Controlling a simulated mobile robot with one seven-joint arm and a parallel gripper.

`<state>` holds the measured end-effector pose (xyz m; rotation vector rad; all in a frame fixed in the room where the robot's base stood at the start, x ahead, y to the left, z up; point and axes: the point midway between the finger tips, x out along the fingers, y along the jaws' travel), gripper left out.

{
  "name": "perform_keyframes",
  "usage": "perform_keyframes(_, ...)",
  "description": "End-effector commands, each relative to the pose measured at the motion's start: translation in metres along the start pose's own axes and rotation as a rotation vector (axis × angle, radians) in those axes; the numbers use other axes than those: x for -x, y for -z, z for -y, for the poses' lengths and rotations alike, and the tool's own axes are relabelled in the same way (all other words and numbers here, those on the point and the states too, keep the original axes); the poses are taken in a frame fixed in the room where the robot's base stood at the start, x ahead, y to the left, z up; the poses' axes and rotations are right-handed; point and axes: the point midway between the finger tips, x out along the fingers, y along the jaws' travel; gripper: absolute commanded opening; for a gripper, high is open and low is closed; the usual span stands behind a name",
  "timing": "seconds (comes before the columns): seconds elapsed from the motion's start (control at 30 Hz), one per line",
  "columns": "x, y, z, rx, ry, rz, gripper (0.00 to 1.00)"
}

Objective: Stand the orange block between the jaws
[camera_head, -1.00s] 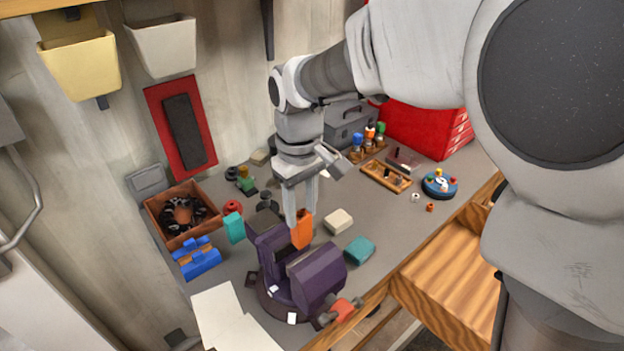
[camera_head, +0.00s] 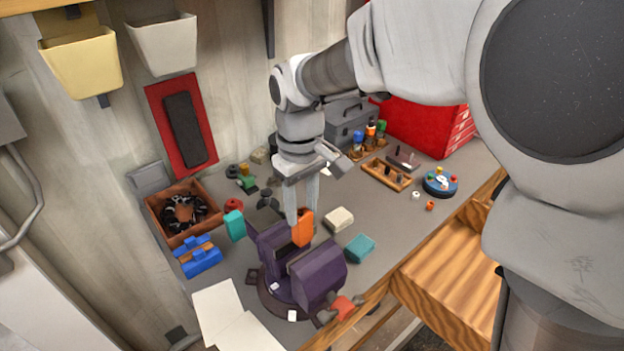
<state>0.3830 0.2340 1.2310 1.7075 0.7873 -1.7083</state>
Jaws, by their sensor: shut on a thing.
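The orange block (camera_head: 303,229) is upright, held at the tips of my gripper (camera_head: 303,212). My gripper points down and is shut on the block. The block is above or at the gap of the purple vise (camera_head: 317,272), whose two jaws stand apart. The block's lower end is close to the gap; I cannot tell if it touches a jaw or the vise floor. The vise has a red-orange handle end (camera_head: 345,307) at the bench's front edge.
A teal block (camera_head: 234,226) stands left of the vise. A cream block (camera_head: 339,219) and another teal block (camera_head: 359,248) lie to its right. A blue clamp-like item (camera_head: 197,256), an open wooden box (camera_head: 161,215) and white paper sheets (camera_head: 217,309) are at the left.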

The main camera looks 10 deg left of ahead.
Motion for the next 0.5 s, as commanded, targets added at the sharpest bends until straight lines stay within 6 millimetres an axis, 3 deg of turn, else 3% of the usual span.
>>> perform_keyframes(0.5, -0.0065, 0.0004, -0.0001, 0.000, -0.001, -0.002, 0.00)
